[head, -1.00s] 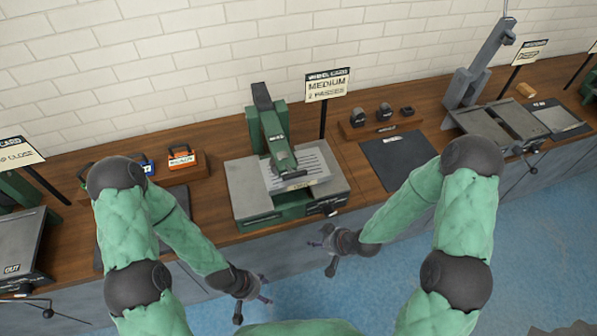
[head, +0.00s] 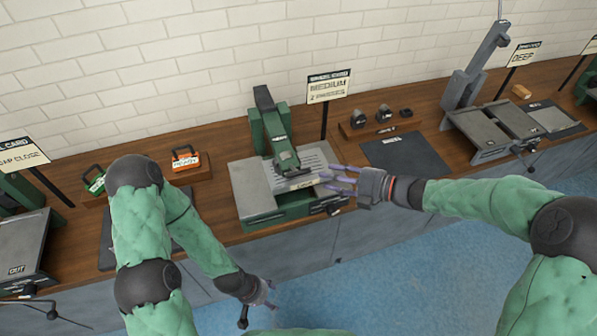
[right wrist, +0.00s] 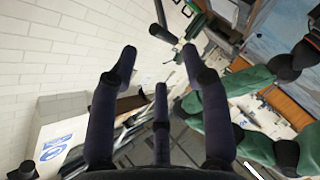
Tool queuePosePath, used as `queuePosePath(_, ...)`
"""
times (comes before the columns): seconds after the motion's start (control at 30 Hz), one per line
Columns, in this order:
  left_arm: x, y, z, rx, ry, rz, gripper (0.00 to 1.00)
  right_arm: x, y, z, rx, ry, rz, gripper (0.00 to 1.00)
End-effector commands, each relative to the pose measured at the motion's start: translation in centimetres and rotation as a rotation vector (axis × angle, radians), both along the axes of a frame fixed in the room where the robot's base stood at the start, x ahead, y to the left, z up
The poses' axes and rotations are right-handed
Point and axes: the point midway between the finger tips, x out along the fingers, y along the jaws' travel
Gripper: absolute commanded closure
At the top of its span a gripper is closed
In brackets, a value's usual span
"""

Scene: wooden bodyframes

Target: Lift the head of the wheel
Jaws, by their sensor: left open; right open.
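The middle bench machine has a grey table (head: 246,193) on a green base. Its green head (head: 270,130), probably the head of the wheel, slopes down from a rear post, with its front end low over the ribbed table. My right gripper (head: 340,181) is open, its fingers pointing left at the right edge of this machine, close to the head's front end. I cannot tell whether they touch it. Its dark fingers (right wrist: 150,85) are spread and empty in the right wrist view. My left gripper (head: 268,294) is open and low in front of the bench.
A "MEDIUM" sign (head: 327,87) on a black post stands behind the machine's right side. A dark mat (head: 398,153) and a rack of small dark blocks (head: 380,127) lie to the right. Another grey machine (head: 490,130) stands farther right.

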Motion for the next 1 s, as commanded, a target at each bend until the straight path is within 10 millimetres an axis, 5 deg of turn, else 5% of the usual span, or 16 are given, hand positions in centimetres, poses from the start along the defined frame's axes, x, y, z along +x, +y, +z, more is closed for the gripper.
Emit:
queuePosePath(0.27,0.0,0.0,-0.3,0.0,0.0,0.0,0.38,-0.4,0.7,0.4,-0.045,-0.068,0.064,0.53)
queuePosePath(0.7,0.0,0.0,-1.7,0.0,0.0,0.0,0.38,2.5,7.1,-1.6,-0.043,-0.066,0.063,0.53)
queuePosePath(1.0,0.0,0.0,-2.1,0.0,0.0,0.0,0.38,3.6,9.2,-2.2,-0.043,-0.065,0.06,0.53)
